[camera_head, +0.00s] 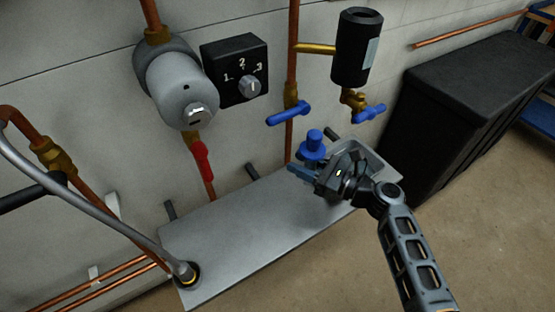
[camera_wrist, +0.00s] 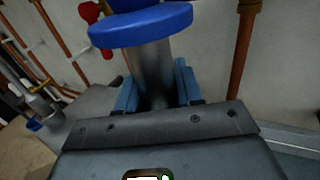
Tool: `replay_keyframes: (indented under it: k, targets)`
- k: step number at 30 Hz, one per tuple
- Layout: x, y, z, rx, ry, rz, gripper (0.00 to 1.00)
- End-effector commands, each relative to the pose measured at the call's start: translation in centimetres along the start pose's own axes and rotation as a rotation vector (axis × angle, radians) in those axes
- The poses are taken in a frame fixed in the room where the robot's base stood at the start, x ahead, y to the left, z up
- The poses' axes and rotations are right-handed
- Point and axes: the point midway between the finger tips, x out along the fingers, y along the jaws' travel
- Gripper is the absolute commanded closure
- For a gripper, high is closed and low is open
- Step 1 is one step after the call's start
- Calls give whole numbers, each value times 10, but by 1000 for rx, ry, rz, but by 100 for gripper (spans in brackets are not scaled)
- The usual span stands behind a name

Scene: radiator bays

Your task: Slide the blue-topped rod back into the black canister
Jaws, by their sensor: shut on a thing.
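The blue-topped rod (camera_head: 313,146) is upright in my gripper (camera_head: 306,173), above the right end of the metal shelf. In the wrist view, its wide blue cap (camera_wrist: 140,25) is above the fingers and its grey shaft (camera_wrist: 153,75) is between them. My gripper (camera_wrist: 155,90) is shut on the shaft just below the cap. The rod's lower end is hidden. The black canister (camera_head: 357,48) is fixed to a brass pipe on the wall, above and to the right of my gripper. A dark round opening shows in its top, and the rod is apart from it.
A grey metal shelf (camera_head: 250,225) runs along the wall, with a shallow tray (camera_head: 372,160) at its right end. A black cabinet (camera_head: 465,100) stands at the right. A hose (camera_head: 90,190) reaches the shelf's left end.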

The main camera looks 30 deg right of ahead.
Motion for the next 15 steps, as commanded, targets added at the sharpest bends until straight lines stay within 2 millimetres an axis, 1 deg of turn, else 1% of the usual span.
replay_keyframes:
  k: [3,8,13,15]
  targets:
    - [-5,-3,4,-2,-1,0,100]
    - [-6,-3,5,-1,-1,-2,100]
    - [1,4,7,-1,-1,-55,100]
    - [6,11,10,0,-1,-99,100]
